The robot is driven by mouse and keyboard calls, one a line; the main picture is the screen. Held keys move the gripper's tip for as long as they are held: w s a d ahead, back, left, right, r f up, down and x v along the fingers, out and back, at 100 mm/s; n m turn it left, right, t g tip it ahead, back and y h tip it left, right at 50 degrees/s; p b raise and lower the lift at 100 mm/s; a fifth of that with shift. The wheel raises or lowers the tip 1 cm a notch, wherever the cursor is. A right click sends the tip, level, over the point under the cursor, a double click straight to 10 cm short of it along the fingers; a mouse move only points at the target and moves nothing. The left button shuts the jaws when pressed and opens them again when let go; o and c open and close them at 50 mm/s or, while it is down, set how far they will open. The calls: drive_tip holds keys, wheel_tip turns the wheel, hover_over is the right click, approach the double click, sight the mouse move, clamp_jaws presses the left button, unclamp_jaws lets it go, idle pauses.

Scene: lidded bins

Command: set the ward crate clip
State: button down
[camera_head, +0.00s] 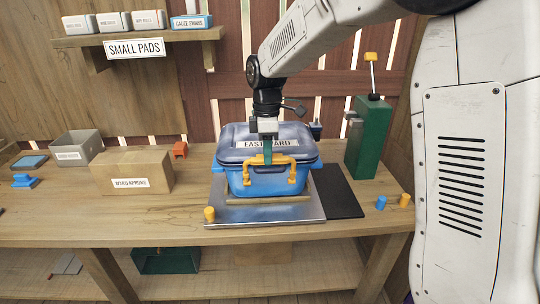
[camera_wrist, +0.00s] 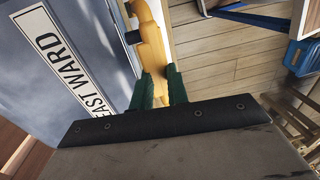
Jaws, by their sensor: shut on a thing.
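The ward crate (camera_head: 275,187) is a blue bin with a grey-blue lid (camera_head: 240,136) labelled EAST WARD. It stands on a metal plate (camera_head: 222,213) on the bench, and its lid lies on top. A yellow clip (camera_head: 283,180) is on the crate's front and reaches up to the lid rim. My gripper (camera_head: 267,155) comes down over the lid's front edge. In the wrist view, the green fingers (camera_wrist: 160,88) are shut on the yellow clip (camera_wrist: 152,45), beside the lid. The fingers hide part of the clip, so I cannot tell whether it is fastened.
A dark mat (camera_head: 338,195) lies right of the plate. A green dispenser (camera_head: 369,140) stands behind it. A cardboard box (camera_head: 130,172) and a grey bin (camera_head: 77,147) are at left. Small yellow (camera_head: 405,200) and blue (camera_head: 381,202) pegs stand at the front right.

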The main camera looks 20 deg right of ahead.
drive_tip(key=shift+w, duration=0.15)
drive_tip(key=c, duration=1.4)
unclamp_jaws()
drive_tip(key=shift+d, duration=0.1)
drive_tip(key=shift+o, duration=0.2)
wheel_tip(320, 180, up, 8)
drive_tip(key=shift+w+f, duration=0.15)
drive_tip(key=shift+w, duration=0.3)
